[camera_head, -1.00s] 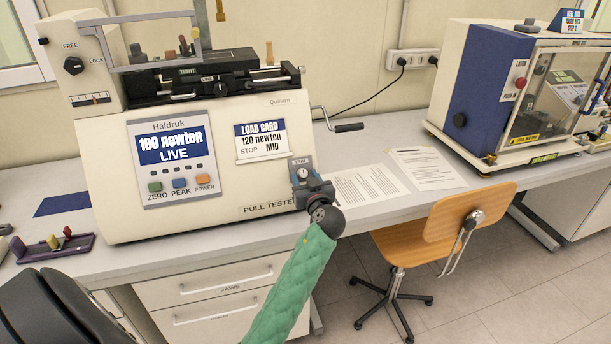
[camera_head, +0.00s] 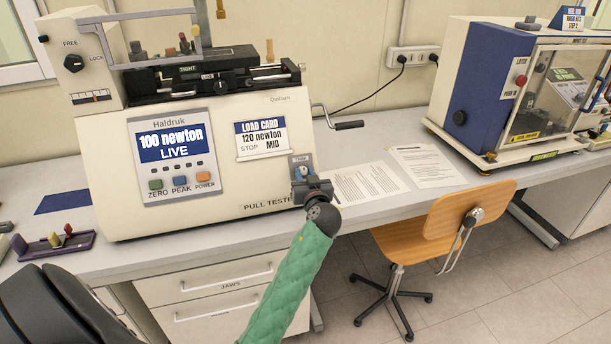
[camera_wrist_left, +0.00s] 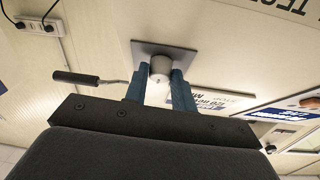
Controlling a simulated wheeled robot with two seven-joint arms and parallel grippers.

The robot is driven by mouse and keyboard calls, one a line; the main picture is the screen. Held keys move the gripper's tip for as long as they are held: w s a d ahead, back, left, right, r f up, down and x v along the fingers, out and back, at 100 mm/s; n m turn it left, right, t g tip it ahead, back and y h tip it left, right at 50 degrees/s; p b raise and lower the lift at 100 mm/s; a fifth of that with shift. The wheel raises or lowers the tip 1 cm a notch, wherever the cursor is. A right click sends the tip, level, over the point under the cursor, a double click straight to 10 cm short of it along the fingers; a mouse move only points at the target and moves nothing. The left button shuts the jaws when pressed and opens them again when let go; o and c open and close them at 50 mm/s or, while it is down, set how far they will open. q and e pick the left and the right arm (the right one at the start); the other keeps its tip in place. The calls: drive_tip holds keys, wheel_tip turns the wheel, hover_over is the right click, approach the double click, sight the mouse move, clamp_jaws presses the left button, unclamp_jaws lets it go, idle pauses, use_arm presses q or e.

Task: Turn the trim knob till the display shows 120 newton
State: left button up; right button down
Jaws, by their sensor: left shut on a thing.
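The pull tester (camera_head: 225,175) stands on the bench at left. Its display (camera_head: 172,145) reads 100 newton, LIVE. The load card (camera_head: 261,140) beside it reads 120 newton, STOP MID. The trim knob (camera_wrist_left: 161,67) is a small grey round knob on a square plate at the tester's lower right front corner. My left gripper (camera_wrist_left: 160,82) is shut on it, one blue finger at each side. In the head view my left gripper (camera_head: 304,175) partly hides the knob and its plate. My right gripper is not in view.
A crank handle (camera_head: 349,125) sticks out from the tester's right side. Papers (camera_head: 367,183) lie on the bench to the right. An orange chair (camera_head: 440,228) stands in front. A cabinet-like machine (camera_head: 495,90) stands farther right. A small purple tray (camera_head: 54,246) lies at left.

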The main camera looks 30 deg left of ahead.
use_arm(q)
drive_tip(key=shift+m+t, duration=0.3)
drive_tip(key=shift+m, duration=0.2)
drive_tip(key=m+h+p, duration=0.1)
drive_tip(key=m, duration=0.1)
drive_tip(key=m+t+h+p, duration=0.1)
drive_tip(key=m+p, duration=0.1)
drive_tip(key=shift+s+a+r, duration=0.1)
drive_tip(key=shift+r, duration=0.1)
drive_tip(key=shift+f+m+h, duration=0.1)
drive_tip(key=shift+m+h, duration=0.4)
drive_tip(key=shift+m, duration=0.2)
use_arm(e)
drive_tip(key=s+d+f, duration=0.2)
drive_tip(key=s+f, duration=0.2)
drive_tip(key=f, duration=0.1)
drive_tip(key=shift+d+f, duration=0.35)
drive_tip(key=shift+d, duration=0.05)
use_arm(q)
drive_tip(key=o, duration=1)
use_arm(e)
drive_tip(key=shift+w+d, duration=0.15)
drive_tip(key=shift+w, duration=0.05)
